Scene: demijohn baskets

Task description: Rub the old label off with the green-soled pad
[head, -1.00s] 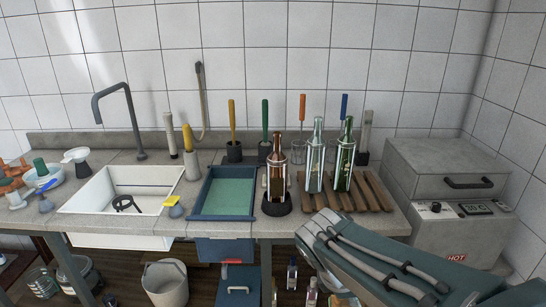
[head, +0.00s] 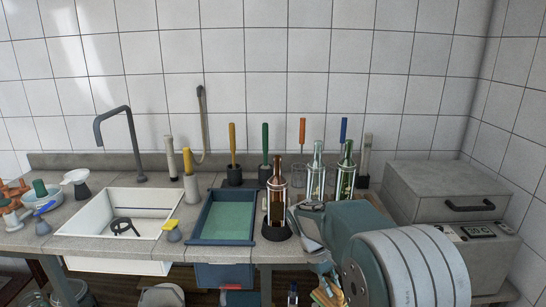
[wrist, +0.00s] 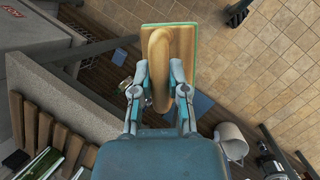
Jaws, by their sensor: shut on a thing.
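My gripper (wrist: 160,92) is shut on the wooden handle of the pad (wrist: 184,48) in the wrist view. The pad is a tan wooden block with a thin green edge along its sole. It is held over the floor in front of the bench, apart from the bottles. In the head view, a brown bottle (head: 276,203) stands upright in a dark round holder (head: 275,231). A clear bottle (head: 315,178) and a green bottle (head: 346,173) stand to its right, partly behind my arm. I cannot clearly make out which bottle carries the old label.
A white sink (head: 110,228) and a blue tray (head: 203,238) with a green bottom lie left of the brown bottle. Several upright coloured handles line the back. A grey box (head: 445,190) stands at the right. A bucket (wrist: 232,138) stands on the floor.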

